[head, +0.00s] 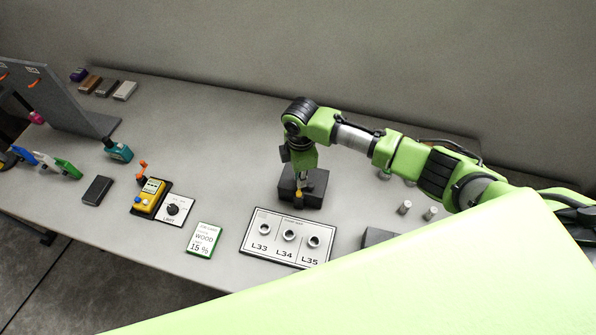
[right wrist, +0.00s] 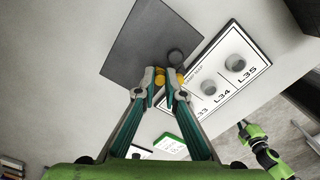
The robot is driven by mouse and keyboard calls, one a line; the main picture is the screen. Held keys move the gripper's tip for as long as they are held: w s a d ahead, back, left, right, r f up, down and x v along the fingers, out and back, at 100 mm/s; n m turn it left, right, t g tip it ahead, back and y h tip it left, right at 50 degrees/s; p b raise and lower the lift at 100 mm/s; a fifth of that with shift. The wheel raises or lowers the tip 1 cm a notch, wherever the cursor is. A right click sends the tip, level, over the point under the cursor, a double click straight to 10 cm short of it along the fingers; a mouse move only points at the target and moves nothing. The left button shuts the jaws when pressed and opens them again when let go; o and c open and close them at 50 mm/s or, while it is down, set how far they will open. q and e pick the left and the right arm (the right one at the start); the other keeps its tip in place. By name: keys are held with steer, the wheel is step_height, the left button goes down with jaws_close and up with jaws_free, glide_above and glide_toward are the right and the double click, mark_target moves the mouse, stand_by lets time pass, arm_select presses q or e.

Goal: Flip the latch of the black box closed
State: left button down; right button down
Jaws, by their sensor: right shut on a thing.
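The black box (head: 313,188) stands on the table behind the white L33–L35 panel. In the right wrist view the black box (right wrist: 150,42) shows as a dark square with a small dark round part (right wrist: 175,56) at its edge, just past my fingertips. My right gripper (head: 298,198) points down at the front of the box. In its wrist view the right gripper (right wrist: 166,79) has its yellow-padded fingertips close together at the box's front edge, shut on the latch, which they mostly hide. Whether the latch is flipped cannot be told.
The L33–L35 panel (head: 288,239) lies close in front of the box. Small metal cylinders (head: 404,207) stand to the right. A yellow meter (head: 150,196), a dial box (head: 174,208) and a green-edged wood card (head: 204,239) are to the left. The table behind the box is clear.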

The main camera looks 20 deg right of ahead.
steer(key=shift+d+r+m+p, duration=0.1)
steer(key=shift+d+m+p, duration=0.1)
steer(key=shift+m+p, duration=0.6)
steer(key=c, duration=2.1)
jaws_free()
steer(key=shift+s, duration=0.1)
step_height(320, 180, up, 12)
